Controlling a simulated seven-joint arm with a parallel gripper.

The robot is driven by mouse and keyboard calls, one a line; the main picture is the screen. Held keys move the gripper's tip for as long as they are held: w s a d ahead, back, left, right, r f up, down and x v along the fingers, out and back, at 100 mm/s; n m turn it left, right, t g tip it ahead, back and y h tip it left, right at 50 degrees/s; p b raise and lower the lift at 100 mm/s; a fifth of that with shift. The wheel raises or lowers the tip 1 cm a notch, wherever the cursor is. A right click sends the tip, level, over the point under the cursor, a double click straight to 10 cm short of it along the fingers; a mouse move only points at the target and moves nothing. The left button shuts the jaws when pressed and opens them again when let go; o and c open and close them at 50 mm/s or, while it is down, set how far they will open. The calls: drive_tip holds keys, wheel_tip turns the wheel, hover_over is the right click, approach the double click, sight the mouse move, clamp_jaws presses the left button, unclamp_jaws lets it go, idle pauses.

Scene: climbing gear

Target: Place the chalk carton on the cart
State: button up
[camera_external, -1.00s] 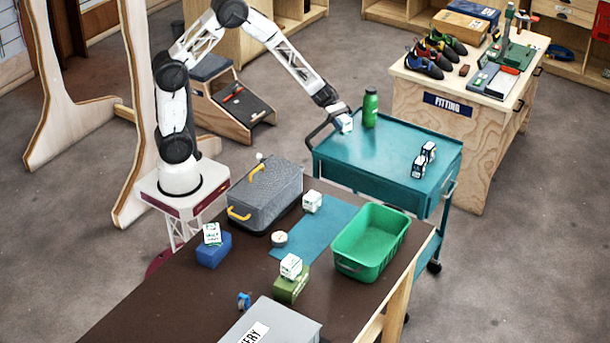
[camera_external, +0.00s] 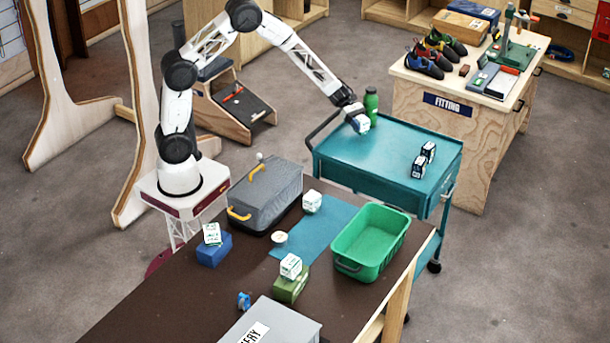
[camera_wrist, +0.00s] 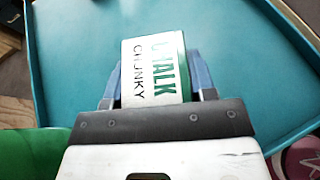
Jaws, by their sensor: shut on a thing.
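The chalk carton (camera_wrist: 153,72) is white with a green side and the words "CHALK CHUNKY" in the wrist view. My gripper (camera_wrist: 158,85) is shut on it, with a blue finger on each side. In the external view my gripper (camera_external: 357,118) holds the carton (camera_external: 361,124) above the left part of the teal cart (camera_external: 375,155). Whether the carton touches the cart top is hard to tell. The cart top also fills most of the wrist view (camera_wrist: 245,50).
A green bottle (camera_external: 371,104) stands on the cart just behind my gripper. Two dark-and-white boxes (camera_external: 423,160) stand at the cart's right. The middle of the cart top is clear. The brown table in front holds a green bin (camera_external: 341,262), a grey case (camera_external: 265,195) and more white cartons (camera_external: 312,202).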

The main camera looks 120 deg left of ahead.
sight(365, 133)
drive_tip(key=shift+w+a+f, duration=0.1)
drive_tip(key=shift+w+a, duration=0.15)
drive_tip(key=shift+w, duration=0.1)
drive_tip(key=shift+f, duration=1.7)
drive_tip(key=shift+f, duration=0.1)
drive_tip(key=o, duration=0.9)
drive_tip(key=shift+o, duration=0.2)
drive_tip(key=v, duration=1.2)
drive_tip(key=shift+a, duration=0.1)
